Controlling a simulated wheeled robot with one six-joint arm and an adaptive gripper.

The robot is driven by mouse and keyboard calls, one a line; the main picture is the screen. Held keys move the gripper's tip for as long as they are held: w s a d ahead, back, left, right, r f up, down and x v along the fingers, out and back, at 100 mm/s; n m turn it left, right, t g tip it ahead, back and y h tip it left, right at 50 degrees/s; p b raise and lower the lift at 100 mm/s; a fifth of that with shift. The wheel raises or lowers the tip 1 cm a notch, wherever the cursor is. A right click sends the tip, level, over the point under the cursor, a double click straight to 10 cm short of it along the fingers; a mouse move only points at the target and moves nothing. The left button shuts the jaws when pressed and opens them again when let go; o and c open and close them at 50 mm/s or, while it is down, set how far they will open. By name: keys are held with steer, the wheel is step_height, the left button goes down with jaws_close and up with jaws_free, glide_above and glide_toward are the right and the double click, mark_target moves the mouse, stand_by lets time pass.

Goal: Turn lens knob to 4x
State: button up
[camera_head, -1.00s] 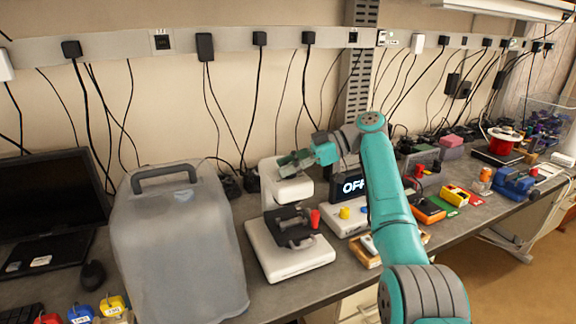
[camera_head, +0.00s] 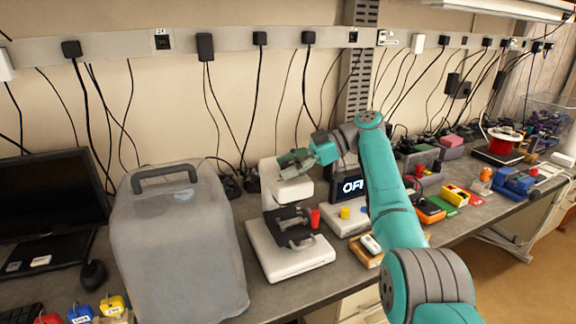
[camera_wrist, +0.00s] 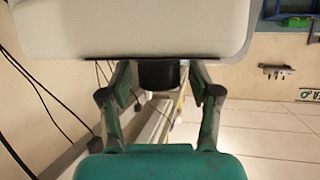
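A white microscope-like device stands on the bench, with a pale base (camera_head: 290,265), a black stage part (camera_head: 290,222) and a white head (camera_head: 290,188). A small red part (camera_head: 315,218) sits by the stage. In the head view my gripper (camera_head: 292,160) is at the top of the white head. In the wrist view a dark round knob (camera_wrist: 159,75) sticks out from the white housing (camera_wrist: 130,30). My gripper's fingers (camera_wrist: 161,82) stand apart on either side of the knob, with visible gaps. No scale marks are readable.
A large grey covered case (camera_head: 180,245) stands close left of the device. Cables hang along the wall behind.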

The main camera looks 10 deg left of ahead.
steer(key=v, duration=0.7)
steer(key=shift+d, duration=0.2)
steer(key=shift+w+r, duration=0.1)
steer(key=shift+r, duration=0.05)
stand_by(0.5)
